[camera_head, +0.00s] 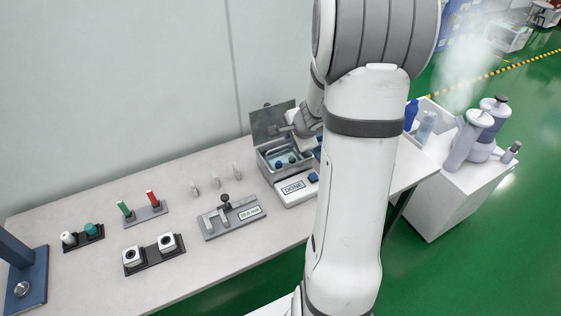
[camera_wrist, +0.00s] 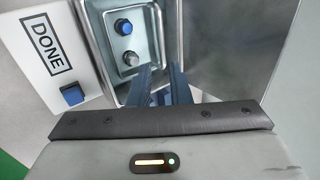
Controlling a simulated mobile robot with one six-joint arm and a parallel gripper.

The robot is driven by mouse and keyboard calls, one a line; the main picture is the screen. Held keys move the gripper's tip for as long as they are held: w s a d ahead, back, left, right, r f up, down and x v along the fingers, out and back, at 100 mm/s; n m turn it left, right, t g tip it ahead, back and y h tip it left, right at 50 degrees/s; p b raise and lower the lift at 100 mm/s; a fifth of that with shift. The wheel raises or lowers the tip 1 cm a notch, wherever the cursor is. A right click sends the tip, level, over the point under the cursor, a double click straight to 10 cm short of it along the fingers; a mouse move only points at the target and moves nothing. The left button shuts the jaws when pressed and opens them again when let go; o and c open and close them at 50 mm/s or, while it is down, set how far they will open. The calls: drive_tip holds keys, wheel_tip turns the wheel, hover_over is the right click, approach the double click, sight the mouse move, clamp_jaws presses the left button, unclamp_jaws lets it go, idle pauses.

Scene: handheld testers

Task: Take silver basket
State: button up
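The silver metal box (camera_head: 262,163) stands on the table with its grey lid (camera_head: 270,122) raised. Inside it is a silver basket-like tray with a bluish interior and two small dark round parts. In the wrist view the silver basket (camera_wrist: 147,32) shows its bright inner walls, with a blue round knob (camera_wrist: 123,27) and a silver one (camera_wrist: 131,58) inside. My gripper (camera_wrist: 163,70) has two dark blue fingers, apart with a gap between them, at the basket's near right edge. Whether they touch the rim is unclear. My arm hides part of the box in the head view.
A white panel marked DONE (camera_head: 293,188) with a blue button stands in front of the box. A grey fixture with a display (camera_head: 232,217) is to its left. Racks with small parts fill the table's left. A white side table (camera_head: 470,195) with bottles is at right.

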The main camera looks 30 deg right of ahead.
drive_tip(key=b, duration=0.2)
hover_over(284, 160)
wheel_tip(284, 160, down, 6)
drive_tip(key=shift+r, duration=0.15)
drive_tip(key=shift+s, duration=0.1)
drive_tip(key=shift+c, duration=0.5)
clamp_jaws()
drive_tip(key=shift+r, duration=0.1)
